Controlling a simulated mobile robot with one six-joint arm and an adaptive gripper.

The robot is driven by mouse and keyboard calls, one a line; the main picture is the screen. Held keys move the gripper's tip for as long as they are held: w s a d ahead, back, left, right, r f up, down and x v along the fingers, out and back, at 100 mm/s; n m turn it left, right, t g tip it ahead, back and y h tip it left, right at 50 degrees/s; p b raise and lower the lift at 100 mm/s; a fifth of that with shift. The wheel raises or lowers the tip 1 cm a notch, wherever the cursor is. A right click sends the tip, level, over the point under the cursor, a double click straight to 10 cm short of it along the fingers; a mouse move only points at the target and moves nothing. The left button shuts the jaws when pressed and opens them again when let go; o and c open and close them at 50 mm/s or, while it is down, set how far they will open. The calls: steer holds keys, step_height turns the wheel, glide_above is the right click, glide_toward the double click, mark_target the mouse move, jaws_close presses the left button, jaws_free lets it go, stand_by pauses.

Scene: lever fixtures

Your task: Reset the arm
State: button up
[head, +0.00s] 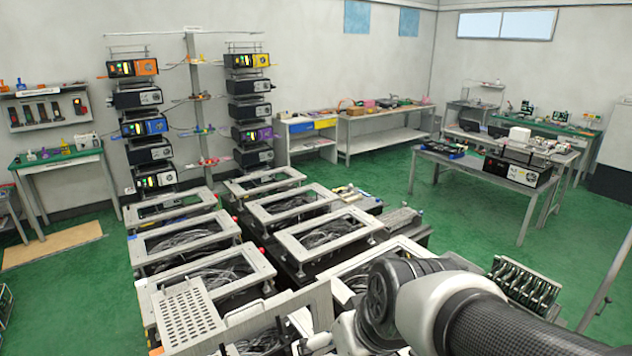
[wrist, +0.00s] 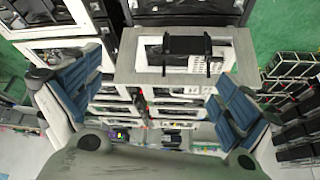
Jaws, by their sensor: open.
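My arm (head: 430,295) reaches in from the lower right of the head view, over the near end of the rows of grey-framed open units (head: 190,240). In the wrist view my gripper (wrist: 155,90) has its two blue-padded fingers wide apart, one at each side, with nothing between them. Beyond the fingers is a grey-framed unit with a black handle-like part (wrist: 187,45) on it; I cannot tell its exact distance. In the head view the gripper is not clearly distinguishable beside the arm and the unit frames.
A perforated plate (head: 187,318) lies on the nearest left unit. Racks of stacked boxes (head: 150,125) stand by the back wall. A table (head: 455,160) with equipment is at the right, and a rack of metal parts (head: 525,285) is beside my arm. Green floor is clear between them.

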steer(key=s+d+f+m+h+b, duration=0.1)
steer(key=s+d+f+b, duration=0.3)
steer(key=s+f+b, duration=0.2)
steer(key=s+d+f+m+h+b, duration=0.1)
steer(key=s+d+f+m+b, duration=0.1)
steer(key=s+d+f+b, duration=0.3)
step_height(320, 180, down, 3)
steer(key=s+b, duration=0.2)
steer(key=shift+s+d+r+m, duration=0.15)
steer(key=shift+s+m, duration=0.15)
steer(key=shift+c, duration=0.4)
